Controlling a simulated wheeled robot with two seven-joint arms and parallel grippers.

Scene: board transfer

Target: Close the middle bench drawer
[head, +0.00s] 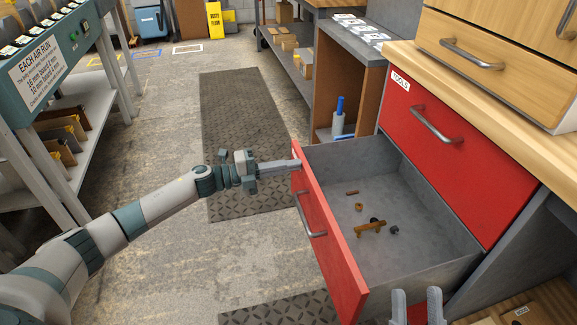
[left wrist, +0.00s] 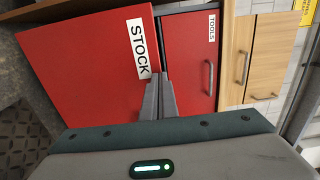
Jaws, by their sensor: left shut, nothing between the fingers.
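The open red drawer (head: 330,235) is pulled far out below the shut red drawer labelled TOOLS (head: 435,140). Its front carries a metal handle (head: 310,215), and in the left wrist view this front (left wrist: 95,70) bears a STOCK label. Small brown and dark parts (head: 370,227) lie on its grey floor. My left gripper (head: 296,163) is shut and empty, its tips at the far top corner of the drawer front; I cannot tell whether they touch. The left wrist view shows its fingers (left wrist: 160,90) beside the label. My right gripper (head: 417,300) is open at the drawer's near side.
A wooden worktop with a wooden drawer unit (head: 490,55) stands above the red drawers. A grey shelf with a blue-topped bottle (head: 338,120) is behind. A rack (head: 60,60) stands at left. Dark mats (head: 245,120) lie on the open floor left of the drawer.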

